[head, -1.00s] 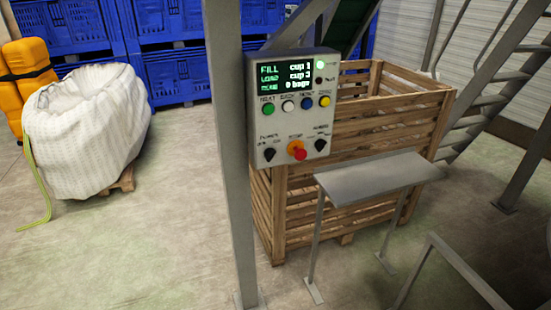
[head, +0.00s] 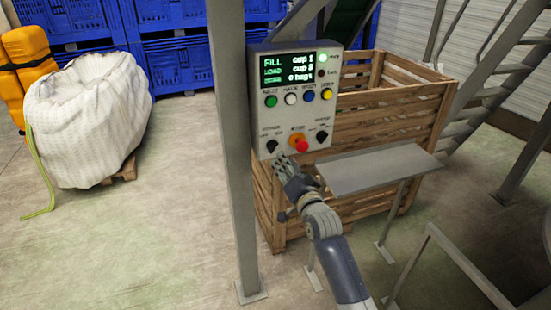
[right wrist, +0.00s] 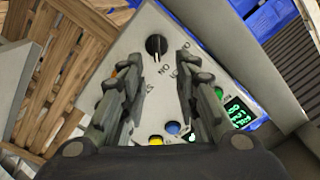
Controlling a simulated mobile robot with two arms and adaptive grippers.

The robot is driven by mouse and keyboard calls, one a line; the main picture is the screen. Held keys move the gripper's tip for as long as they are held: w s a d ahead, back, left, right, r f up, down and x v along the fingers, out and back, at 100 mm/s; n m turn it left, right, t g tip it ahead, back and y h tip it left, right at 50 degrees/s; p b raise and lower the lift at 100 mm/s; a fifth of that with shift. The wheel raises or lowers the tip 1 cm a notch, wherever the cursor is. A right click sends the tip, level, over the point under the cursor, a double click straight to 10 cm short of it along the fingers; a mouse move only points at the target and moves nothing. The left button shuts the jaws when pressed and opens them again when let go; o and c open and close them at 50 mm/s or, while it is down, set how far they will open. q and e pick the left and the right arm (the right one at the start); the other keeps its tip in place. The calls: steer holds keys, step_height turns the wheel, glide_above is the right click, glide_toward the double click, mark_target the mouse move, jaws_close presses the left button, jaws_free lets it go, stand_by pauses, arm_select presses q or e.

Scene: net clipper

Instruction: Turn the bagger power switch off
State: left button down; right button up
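The grey control panel (head: 297,108) hangs on a steel post. Its lower row has a left black rotary switch (head: 272,147), a red stop button on an orange base (head: 299,144) and a right black rotary switch (head: 321,137). The small labels are too blurred to read surely. My right gripper (head: 280,162) is just below the left switch. In the right wrist view that black switch (right wrist: 156,46) lies ahead of and between the open fingers (right wrist: 160,80), apparently untouched. Lettering like "ON" shows upside down beside it. My left gripper is out of view.
A small grey shelf (head: 370,172) stands right of my right arm. A wooden crate (head: 390,130) is behind the panel, and the steel post (head: 232,150) runs along its left side. A white bulk bag (head: 85,120) stands far left. Open floor lies between.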

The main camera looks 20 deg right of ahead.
mark_target(272, 144)
steer(key=shift+w+a+r+p, duration=0.15)
steer(key=shift+w+p, duration=0.1)
steer(key=shift+w, duration=1.75)
steer(key=shift+w+a+f+p, duration=0.1)
steer(key=shift+w+p, duration=0.1)
steer(key=shift+w, duration=1.75)
steer(key=shift+c, duration=0.3)
